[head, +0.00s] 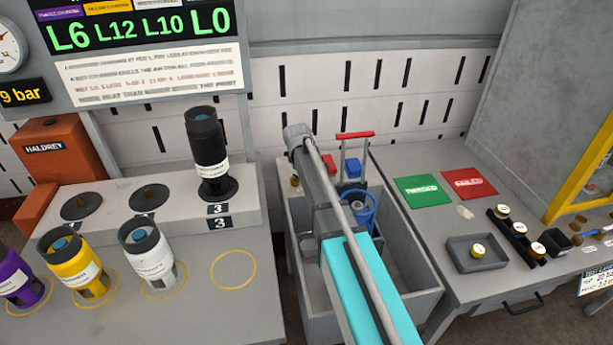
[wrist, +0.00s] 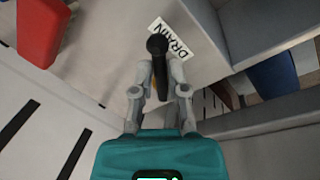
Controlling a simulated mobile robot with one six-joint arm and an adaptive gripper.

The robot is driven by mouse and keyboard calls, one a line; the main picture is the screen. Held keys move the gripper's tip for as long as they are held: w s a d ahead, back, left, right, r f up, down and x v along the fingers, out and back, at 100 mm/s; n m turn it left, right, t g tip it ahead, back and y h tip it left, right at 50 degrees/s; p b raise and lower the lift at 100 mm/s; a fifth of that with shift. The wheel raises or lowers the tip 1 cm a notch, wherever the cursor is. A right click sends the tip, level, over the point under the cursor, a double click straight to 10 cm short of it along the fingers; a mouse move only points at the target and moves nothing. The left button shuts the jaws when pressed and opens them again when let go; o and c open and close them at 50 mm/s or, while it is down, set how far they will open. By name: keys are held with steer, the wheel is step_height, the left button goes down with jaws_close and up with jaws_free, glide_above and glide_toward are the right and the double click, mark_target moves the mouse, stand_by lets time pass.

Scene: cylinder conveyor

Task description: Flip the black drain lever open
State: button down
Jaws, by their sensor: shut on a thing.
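The black drain lever (wrist: 157,46) is in the upper middle of the wrist view, with its rounded dark end showing beyond my fingertips. It is beside a white label reading DRAIN (wrist: 174,40), on a grey surface. My gripper (wrist: 161,70) is shut on the lever, one finger on each side of it. In the head view my arm covers this spot, and neither the lever nor the fingertips can be made out.
A red block (wrist: 41,28) is close by at the upper left of the wrist view. A dark cylinder (head: 207,150) stands on the step to the left.

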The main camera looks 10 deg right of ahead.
steer(key=shift+w+a, duration=0.1)
steer(key=shift+a, duration=0.2)
steer(key=shift+m, duration=0.3)
steer(key=m, duration=0.1)
steer(key=a+m, duration=0.1)
steer(key=m, duration=0.1)
steer(key=shift+s, duration=0.2)
steer(key=m, duration=0.2)
steer(key=a+m+g, duration=0.1)
steer(key=m, duration=0.2)
steer(key=shift+s+a+m+h, duration=0.15)
steer(key=shift+a+m+h, duration=0.15)
steer(key=shift+a+m, duration=0.1)
steer(key=shift+g, duration=0.3)
steer(key=c, duration=0.7)
jaws_free()
steer(key=shift+o, duration=0.2)
steer(key=shift+s+d, duration=0.1)
